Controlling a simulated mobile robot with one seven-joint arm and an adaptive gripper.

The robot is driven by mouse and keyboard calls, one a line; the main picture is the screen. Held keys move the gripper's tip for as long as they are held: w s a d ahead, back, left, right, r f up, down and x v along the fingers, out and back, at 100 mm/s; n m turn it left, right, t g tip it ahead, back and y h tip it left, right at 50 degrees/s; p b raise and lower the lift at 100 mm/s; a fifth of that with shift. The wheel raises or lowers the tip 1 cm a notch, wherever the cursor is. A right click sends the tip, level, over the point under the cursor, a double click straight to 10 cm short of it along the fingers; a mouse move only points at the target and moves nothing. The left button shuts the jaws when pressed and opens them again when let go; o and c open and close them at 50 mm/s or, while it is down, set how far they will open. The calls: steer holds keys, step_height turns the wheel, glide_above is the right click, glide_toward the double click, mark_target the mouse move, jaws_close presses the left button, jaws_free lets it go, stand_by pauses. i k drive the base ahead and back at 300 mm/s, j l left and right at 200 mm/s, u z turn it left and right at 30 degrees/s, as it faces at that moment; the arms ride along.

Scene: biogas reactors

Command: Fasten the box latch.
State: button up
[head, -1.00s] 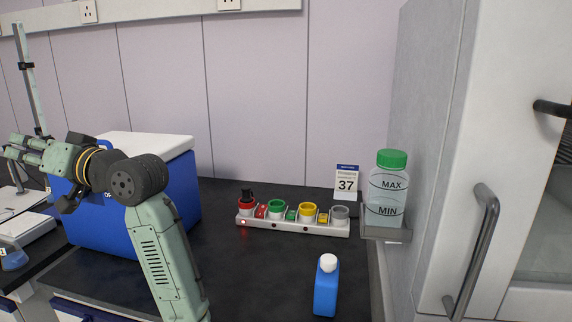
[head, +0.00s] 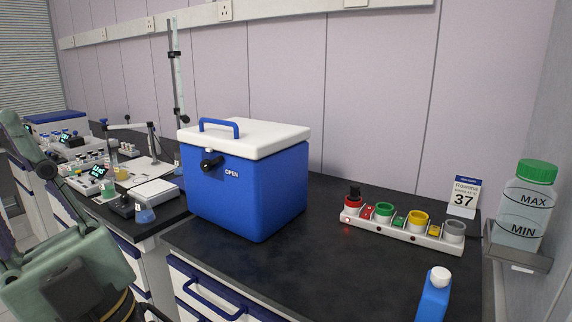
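The box (head: 248,195) is a blue cooler with a white lid (head: 245,138) and a blue handle on top. It stands on the dark bench in the middle of the head view. The lid sits down on the box. The latch (head: 211,163) is a small black part with a round knob on the front face, just below the lid, left of a label reading OPEN.
A holder with coloured cups (head: 405,230) stands right of the box. A blue bottle (head: 433,297) and a green-capped container (head: 524,205) are farther right. Lab instruments (head: 95,175) fill the left bench. A drawer handle (head: 212,292) juts out below.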

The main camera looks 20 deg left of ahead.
mark_target(206, 166)
steer(key=i+j+u, duration=0.1)
steer(key=j+u, duration=0.3)
steer(key=i+j+u, duration=0.1)
steer(key=u, duration=0.35)
